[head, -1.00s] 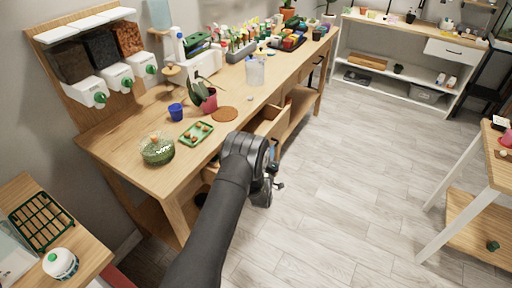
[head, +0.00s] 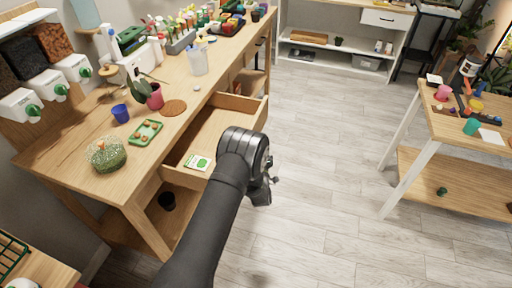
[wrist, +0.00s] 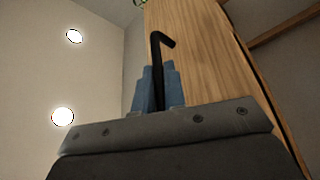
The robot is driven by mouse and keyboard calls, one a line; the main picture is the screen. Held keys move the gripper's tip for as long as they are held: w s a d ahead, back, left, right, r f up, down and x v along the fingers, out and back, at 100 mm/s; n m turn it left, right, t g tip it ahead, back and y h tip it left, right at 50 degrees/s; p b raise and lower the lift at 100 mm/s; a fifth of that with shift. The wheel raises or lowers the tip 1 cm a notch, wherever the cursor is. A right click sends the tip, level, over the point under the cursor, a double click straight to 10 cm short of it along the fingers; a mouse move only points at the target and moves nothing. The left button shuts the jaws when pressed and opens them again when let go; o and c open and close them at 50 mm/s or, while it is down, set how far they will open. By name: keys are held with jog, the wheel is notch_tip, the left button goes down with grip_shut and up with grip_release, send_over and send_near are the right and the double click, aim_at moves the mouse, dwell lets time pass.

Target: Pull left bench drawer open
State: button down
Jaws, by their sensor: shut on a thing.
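The left bench drawer (head: 240,103) is pulled well out from under the front of the wooden bench (head: 75,160). A green and white packet (head: 198,162) lies inside it near the near wall. My gripper (wrist: 158,80) is at the drawer's front, and my dark wrist covers part of that front in the head view. In the wrist view its blue fingers are shut on the black drawer handle (wrist: 160,48), whose bent end sticks out past them. The wooden panel (wrist: 195,45) beside the fingers appears to be the drawer front.
On the bench top stand a round green-filled bowl (head: 106,154), a green tray (head: 146,132), a blue cup (head: 121,113) and a pink pot (head: 155,99). A dark pot (head: 167,200) sits on the lower shelf. The floor (head: 320,160) right of the drawer is clear.

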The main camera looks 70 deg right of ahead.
jog(key=c, duration=1.5)
grip_release()
jog(key=v, duration=1.7)
jog(key=shift+a, duration=0.2)
jog(key=x, duration=1.7)
jog(key=shift+d, duration=0.2)
